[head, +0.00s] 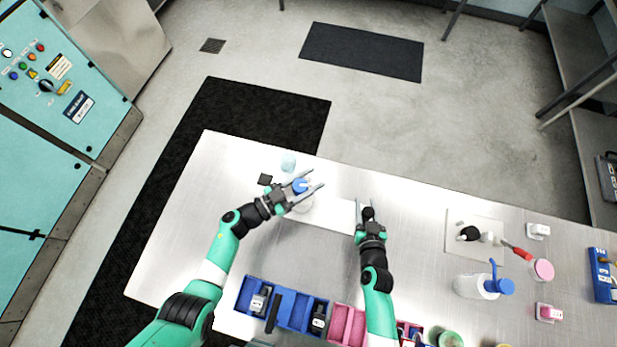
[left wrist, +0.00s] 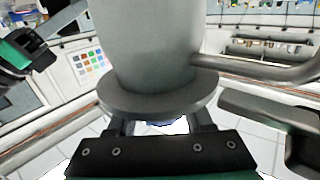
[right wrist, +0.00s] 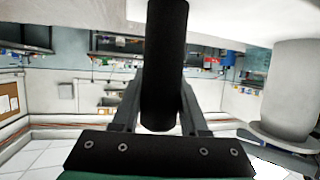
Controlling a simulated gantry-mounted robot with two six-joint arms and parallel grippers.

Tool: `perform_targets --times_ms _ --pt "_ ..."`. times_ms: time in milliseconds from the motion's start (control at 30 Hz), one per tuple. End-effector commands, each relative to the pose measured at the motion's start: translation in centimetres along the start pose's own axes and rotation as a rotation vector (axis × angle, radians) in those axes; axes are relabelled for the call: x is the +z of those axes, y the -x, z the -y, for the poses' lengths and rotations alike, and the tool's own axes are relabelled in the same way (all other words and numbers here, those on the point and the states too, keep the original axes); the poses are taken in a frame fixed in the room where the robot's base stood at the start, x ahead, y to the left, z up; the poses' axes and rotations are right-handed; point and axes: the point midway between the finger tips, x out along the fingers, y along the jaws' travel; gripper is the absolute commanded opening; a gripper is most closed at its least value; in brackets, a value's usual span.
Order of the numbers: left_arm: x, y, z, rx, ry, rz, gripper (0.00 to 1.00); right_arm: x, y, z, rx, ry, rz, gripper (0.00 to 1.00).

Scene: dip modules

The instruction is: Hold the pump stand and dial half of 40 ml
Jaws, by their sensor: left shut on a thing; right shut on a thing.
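The pump stand has a white base plate (head: 335,213) on the steel table and a black post (head: 368,212). My right gripper (head: 367,205) is shut on this post. In the right wrist view the black post (right wrist: 165,60) stands between the fingers. My left gripper (head: 306,186) is around the blue dial (head: 300,185) of the pump. In the left wrist view the pump's grey cylinder and flange (left wrist: 155,60) fill the middle. The blue dial (left wrist: 160,126) is mostly hidden behind the left gripper. The dial's markings cannot be read.
Blue bins (head: 298,312) and pink bins (head: 345,326) line the table's front edge. A white bottle with a blue pump top (head: 480,287) and a grey plate (head: 462,243) with small items stand to the right. A pale blue item (head: 288,161) is behind the left gripper.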

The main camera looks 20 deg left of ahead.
Motion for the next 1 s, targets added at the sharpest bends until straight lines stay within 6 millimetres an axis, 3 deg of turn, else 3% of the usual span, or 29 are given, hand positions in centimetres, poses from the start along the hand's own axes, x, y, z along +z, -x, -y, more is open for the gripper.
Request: perform_targets --times_ms 267,300,467,1000 --pt "-0.05 0.03 -0.04 0.009 0.002 -0.002 0.00 0.07 0.02 -0.06 0.001 0.001 0.001 0.00" --pt "-0.05 0.03 -0.04 0.009 0.002 -0.002 0.54 0.07 0.02 -0.06 0.001 0.001 0.001 0.00" --pt "-0.03 0.03 -0.05 0.009 0.002 -0.001 0.81 0.07 0.02 -0.06 0.001 0.000 0.001 0.00" --pt "0.07 0.70 -0.01 0.006 0.002 0.000 0.81 0.06 0.01 -0.04 0.001 -0.001 0.001 0.00"
